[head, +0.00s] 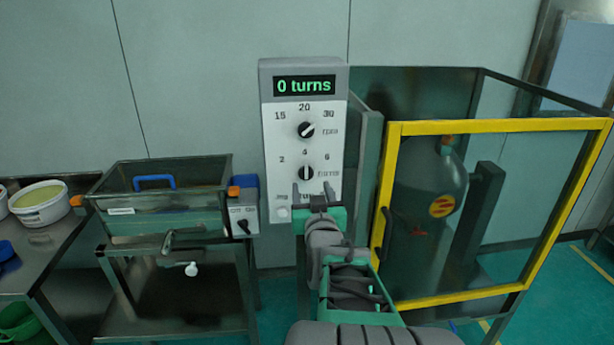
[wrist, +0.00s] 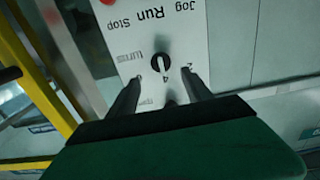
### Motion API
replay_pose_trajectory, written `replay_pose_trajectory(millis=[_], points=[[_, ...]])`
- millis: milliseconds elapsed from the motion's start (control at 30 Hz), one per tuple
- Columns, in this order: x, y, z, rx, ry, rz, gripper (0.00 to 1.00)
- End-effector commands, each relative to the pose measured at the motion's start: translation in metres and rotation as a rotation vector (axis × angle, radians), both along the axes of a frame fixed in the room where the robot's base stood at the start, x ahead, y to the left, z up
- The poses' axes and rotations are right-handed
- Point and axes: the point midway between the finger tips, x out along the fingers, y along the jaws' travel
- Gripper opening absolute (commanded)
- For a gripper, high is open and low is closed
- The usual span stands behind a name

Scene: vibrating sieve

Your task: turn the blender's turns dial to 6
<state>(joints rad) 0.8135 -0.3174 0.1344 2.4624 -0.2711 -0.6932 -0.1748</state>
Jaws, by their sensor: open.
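The blender's control panel (head: 282,140) is a pale upright box whose display (head: 305,86) reads "0 turns". The lower turns dial (head: 306,172) is a black knob with marks 2, 4 and 6 around it; its white line stands upright, in line with 4. In the wrist view the panel appears upside down, and the turns dial (wrist: 160,62) shows just beyond my fingertips. My gripper (head: 314,194) is open and empty, just below the dial in the head view. In the wrist view my gripper's fingers (wrist: 162,77) are spread to either side of the dial, apart from it.
The rpm dial (head: 306,130) is above the turns dial. A red button (wrist: 107,2) shows near the panel's edge in the wrist view. A yellow-framed guard (head: 400,220) with a grey vessel (head: 425,185) stands right. A sieve bench (head: 170,290) stands left.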

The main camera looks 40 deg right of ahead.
Motion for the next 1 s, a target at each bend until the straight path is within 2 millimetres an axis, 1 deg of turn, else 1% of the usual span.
replay_pose_trajectory(millis=[200, 300, 400, 500, 700, 767, 1000], points=[[0.033, -0.018, 0.001, 0.004, 0.004, 0.007, 0.58], [0.047, -0.028, 0.001, 0.004, 0.004, 0.007, 0.58], [0.057, -0.035, 0.0, 0.002, 0.003, 0.006, 0.58], [0.061, -0.037, 0.0, 0.0, 0.002, 0.006, 0.58], [0.061, -0.038, 0.0, 0.0, 0.002, 0.006, 0.58], [0.061, -0.038, 0.0, 0.0, 0.002, 0.006, 0.54], [0.061, -0.038, 0.0, 0.002, 0.002, 0.006, 0.35]])
